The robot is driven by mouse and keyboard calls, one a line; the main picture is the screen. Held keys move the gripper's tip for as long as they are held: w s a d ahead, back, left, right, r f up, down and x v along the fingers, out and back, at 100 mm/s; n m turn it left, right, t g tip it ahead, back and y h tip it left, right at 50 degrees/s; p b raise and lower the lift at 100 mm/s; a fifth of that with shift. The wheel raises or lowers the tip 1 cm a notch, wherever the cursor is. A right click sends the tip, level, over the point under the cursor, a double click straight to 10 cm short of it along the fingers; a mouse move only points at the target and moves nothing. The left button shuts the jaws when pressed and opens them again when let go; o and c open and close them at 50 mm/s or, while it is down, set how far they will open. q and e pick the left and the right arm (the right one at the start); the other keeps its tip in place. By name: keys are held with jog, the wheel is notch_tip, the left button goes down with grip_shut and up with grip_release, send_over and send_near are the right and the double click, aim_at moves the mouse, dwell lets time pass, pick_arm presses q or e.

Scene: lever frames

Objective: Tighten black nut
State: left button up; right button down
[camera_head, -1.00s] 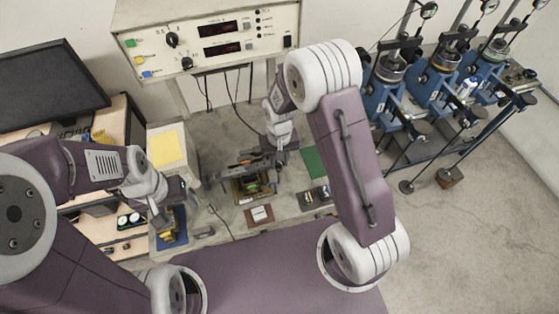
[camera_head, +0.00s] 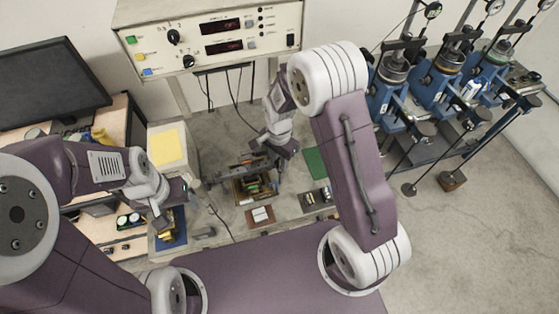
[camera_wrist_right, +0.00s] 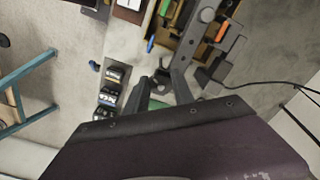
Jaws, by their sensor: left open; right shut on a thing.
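The apparatus (camera_head: 252,186), a dark frame with orange, green and brown parts, stands on the bench in the middle of the head view. It also shows at the top of the right wrist view (camera_wrist_right: 196,40). My right gripper (camera_head: 257,156) is at its back right edge. In the right wrist view the fingers (camera_wrist_right: 162,84) are closed around a small dark knob-like piece, which looks like the black nut (camera_wrist_right: 162,76), beside the grey metal bar. The nut is too small to make out in the head view. My left gripper (camera_head: 166,222) is open, left of the apparatus, with its fingertips partly unclear.
A blue tray (camera_head: 173,238) lies near my left gripper. A red-brown card (camera_head: 261,216), small dark cylinders (camera_head: 317,197) and a green mat (camera_head: 315,162) lie around the apparatus. A control box (camera_head: 210,42) stands behind. A black cable crosses the bench.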

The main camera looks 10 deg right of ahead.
jog(key=shift+w+m, duration=0.15)
jog(key=shift+m, duration=1.65)
jog(key=shift+r, duration=0.1)
jog(key=c, duration=1.1)
grip_release()
jog(key=shift+o, duration=0.2)
jog(key=shift+a+r+b, duration=0.1)
jog(key=shift+r+b, duration=0.3)
jog(key=shift+b, duration=0.05)
notch_tip(320, 180, up, 8)
jog(key=b, duration=0.2)
